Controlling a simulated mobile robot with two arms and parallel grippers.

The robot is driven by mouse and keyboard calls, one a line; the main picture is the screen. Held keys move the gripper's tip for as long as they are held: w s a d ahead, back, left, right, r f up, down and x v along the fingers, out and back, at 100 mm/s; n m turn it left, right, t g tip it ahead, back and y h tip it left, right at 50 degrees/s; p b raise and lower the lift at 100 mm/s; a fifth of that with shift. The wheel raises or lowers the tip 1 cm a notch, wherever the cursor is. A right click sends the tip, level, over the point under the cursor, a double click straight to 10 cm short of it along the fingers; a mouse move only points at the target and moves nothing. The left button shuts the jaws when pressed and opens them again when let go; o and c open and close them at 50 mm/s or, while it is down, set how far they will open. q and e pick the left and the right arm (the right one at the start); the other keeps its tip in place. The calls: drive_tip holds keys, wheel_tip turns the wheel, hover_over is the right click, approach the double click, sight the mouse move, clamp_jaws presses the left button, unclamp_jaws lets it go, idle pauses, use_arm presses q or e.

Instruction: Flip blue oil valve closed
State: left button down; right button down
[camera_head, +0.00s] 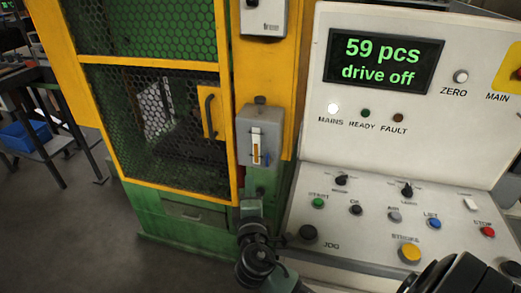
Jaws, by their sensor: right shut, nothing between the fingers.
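A grey oil unit (259,132) with an amber sight window (256,148) is mounted on the yellow machine post. A small dark blue strip (267,157) shows at the right of the window; it may be the valve handle, but it is too small to tell its position. My right gripper (250,205) is shut and empty just below the oil unit, pointing up toward it. Its wrist covers part of the green machine base. I cannot tell whether the gripper touches anything. My left gripper is out of view.
A white control console (320,160) with buttons and a screen reading "59 pcs drive off" stands close on the right. A yellow-framed mesh guard door (228,130) with a handle (210,115) is on the left. Open floor (60,235) lies at lower left.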

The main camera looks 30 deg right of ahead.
sight(268, 160)
drive_tip(key=shift+s+a+r, duration=0.1)
drive_tip(key=shift+s, duration=0.05)
drive_tip(key=p+x, duration=0.2)
drive_tip(key=x, duration=0.8)
drive_tip(key=shift+r+p, duration=0.15)
drive_tip(key=shift+p, duration=0.2)
drive_tip(key=shift+s+d+p, duration=0.85)
drive_tip(key=shift+s+d, duration=0.3)
drive_tip(key=shift+s, duration=0.1)
drive_tip(key=shift+s+d, duration=0.2)
drive_tip(key=shift+s, duration=0.15)
drive_tip(key=shift+w+f, duration=0.1)
drive_tip(key=shift+f, duration=0.1)
drive_tip(key=shift+m+b, duration=0.4)
drive_tip(key=shift+b, duration=0.2)
